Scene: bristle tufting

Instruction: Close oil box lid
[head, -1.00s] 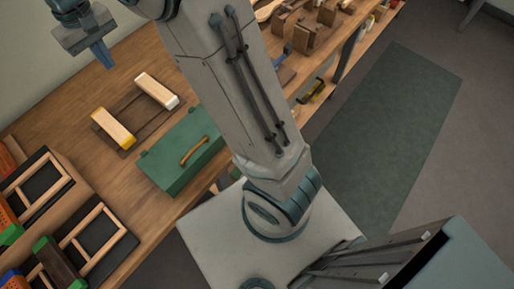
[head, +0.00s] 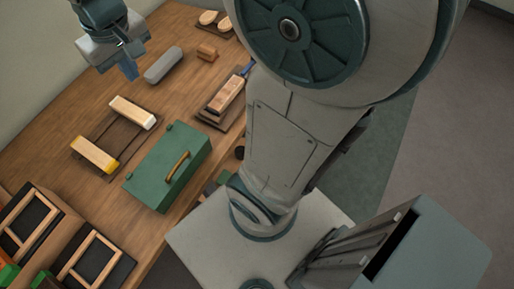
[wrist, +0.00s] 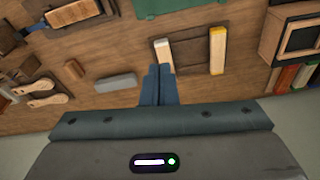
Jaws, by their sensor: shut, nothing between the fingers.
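The green oil box (head: 152,184) sits on the wooden bench in the head view, with a brass-coloured handle (head: 178,166) on its lid. The lid looks flat and down on the box. Part of the box also shows at the top edge of the wrist view (wrist: 172,8). My gripper (head: 131,72) is shut and empty, above the bench towards the wall, up and to the left of the box in the head view. Its shut fingers also show in the wrist view (wrist: 158,82), apart from the box.
Two pale wooden blocks on a dark rack (head: 120,139) lie between my gripper and the box. A grey block (head: 163,65) lies near the gripper. Framed black trays (head: 93,262) stand at the lower left. A brush on a dark board (head: 226,97) lies right of the box.

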